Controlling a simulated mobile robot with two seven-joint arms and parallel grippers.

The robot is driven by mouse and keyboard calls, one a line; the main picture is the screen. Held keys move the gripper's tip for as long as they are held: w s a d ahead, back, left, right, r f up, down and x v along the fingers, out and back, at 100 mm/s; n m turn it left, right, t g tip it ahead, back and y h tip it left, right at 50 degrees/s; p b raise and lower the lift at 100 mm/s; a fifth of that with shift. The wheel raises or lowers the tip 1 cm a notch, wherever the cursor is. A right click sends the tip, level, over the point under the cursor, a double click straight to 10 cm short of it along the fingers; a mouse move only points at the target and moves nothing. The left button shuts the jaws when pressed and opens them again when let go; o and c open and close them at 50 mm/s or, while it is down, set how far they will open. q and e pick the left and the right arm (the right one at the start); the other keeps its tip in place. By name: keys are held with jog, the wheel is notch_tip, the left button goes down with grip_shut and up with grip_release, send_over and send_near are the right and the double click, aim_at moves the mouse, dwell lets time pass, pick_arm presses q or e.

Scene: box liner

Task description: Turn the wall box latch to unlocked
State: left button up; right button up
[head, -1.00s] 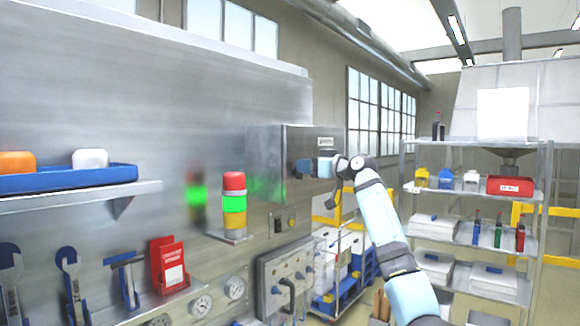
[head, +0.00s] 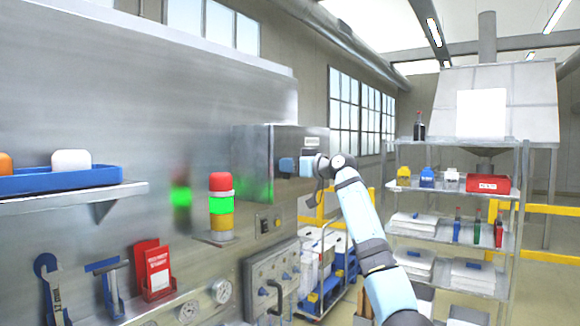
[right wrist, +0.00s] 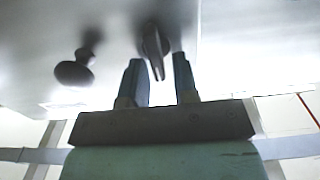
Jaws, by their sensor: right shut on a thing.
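The wall box (head: 255,150) is a grey steel cabinet on the metal wall, with a small label at its upper right. My right gripper (head: 284,166) is at the front of this box. In the right wrist view, the latch (right wrist: 152,42) is a dark, narrow handle on the box face. It stands between the two blue fingers of my right gripper (right wrist: 160,72), which are shut on it. The latch's exact angle is hard to read there, and in the head view the gripper hides it. My left gripper is not in view.
A dark round knob (right wrist: 75,73) sticks out beside the latch. A signal lamp (head: 221,205) with red top and green band stands left of the box. A shelf with a blue tray (head: 60,181) is further left. A loaded rack (head: 455,190) stands right of my arm.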

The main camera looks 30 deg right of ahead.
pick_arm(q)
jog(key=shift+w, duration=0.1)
pick_arm(e)
jog(key=shift+m, duration=0.4)
jog(key=m, duration=0.4)
jog(key=d+f+m, duration=0.1)
jog(key=m, duration=0.9)
jog(key=shift+w+d+f, duration=0.2)
jog(key=shift+w+d, duration=0.1)
jog(key=shift+w, duration=0.1)
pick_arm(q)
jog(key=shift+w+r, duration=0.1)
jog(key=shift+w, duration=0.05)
pick_arm(e)
jog(key=shift+f+m, duration=0.2)
jog(key=shift+m, duration=1.2)
jog(key=o, duration=0.6)
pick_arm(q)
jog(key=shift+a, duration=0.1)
pick_arm(e)
jog(key=shift+w+a, duration=0.15)
